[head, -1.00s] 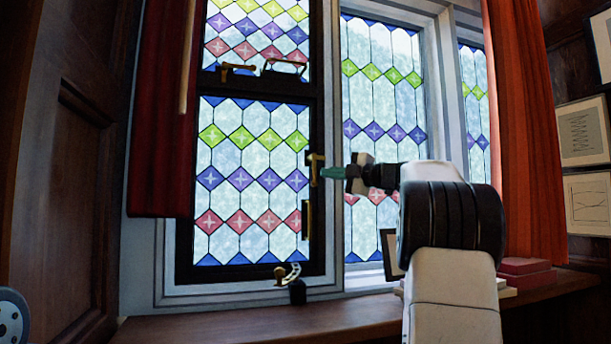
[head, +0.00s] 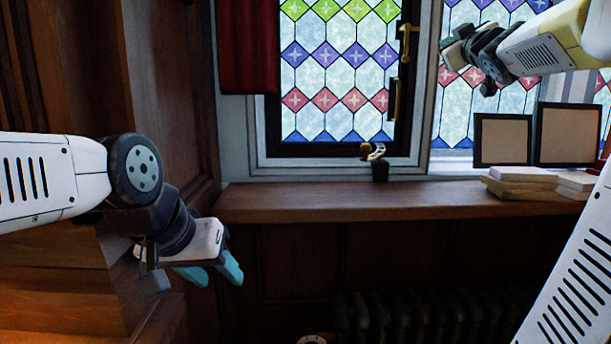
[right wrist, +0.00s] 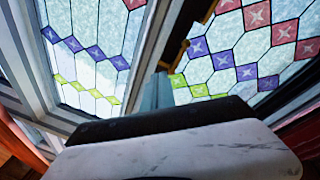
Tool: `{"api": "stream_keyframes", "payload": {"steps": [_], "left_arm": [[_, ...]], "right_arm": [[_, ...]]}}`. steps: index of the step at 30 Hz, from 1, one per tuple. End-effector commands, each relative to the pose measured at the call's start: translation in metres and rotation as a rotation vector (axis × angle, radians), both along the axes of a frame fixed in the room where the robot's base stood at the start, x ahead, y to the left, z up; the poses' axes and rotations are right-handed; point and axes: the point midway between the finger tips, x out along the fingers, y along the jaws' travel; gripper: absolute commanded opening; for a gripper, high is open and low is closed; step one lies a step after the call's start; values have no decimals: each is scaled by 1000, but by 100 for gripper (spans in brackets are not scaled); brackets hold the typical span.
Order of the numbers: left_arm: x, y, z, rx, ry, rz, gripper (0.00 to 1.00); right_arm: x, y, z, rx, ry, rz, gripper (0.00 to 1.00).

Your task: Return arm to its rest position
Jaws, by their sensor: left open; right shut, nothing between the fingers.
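My left gripper (head: 211,273) hangs at the lower left of the head view, beside the dark wood panelling. Its two teal fingers are apart, with nothing between them. My right arm comes in from the right edge, raised in front of the window. In the right wrist view, the right gripper's teal fingers (right wrist: 156,92) are together and empty, pointing towards the stained-glass window (right wrist: 225,60).
The dark-framed window (head: 335,75) has a brass handle (head: 408,38) on its right side. Picture frames (head: 503,140) and stacked books (head: 520,183) are at the right. A radiator (head: 420,318) is below.

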Motion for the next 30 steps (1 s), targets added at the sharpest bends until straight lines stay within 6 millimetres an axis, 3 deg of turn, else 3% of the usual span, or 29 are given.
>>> {"api": "stream_keyframes", "payload": {"steps": [3,9,18,24,30], "left_arm": [[0,0,0,0,0,0,46],[0,0,0,0,0,0,46],[0,0,0,0,0,0,46],[0,0,0,0,0,0,46],[0,0,0,0,0,0,46]], "right_arm": [[-32,15,-61,199,162,-52,0],[-84,53,-162,413,437,-86,0],[-183,126,-293,600,839,-72,0],[-252,170,-358,669,1078,-43,0],[-292,193,-389,697,1208,-24,0]]}}
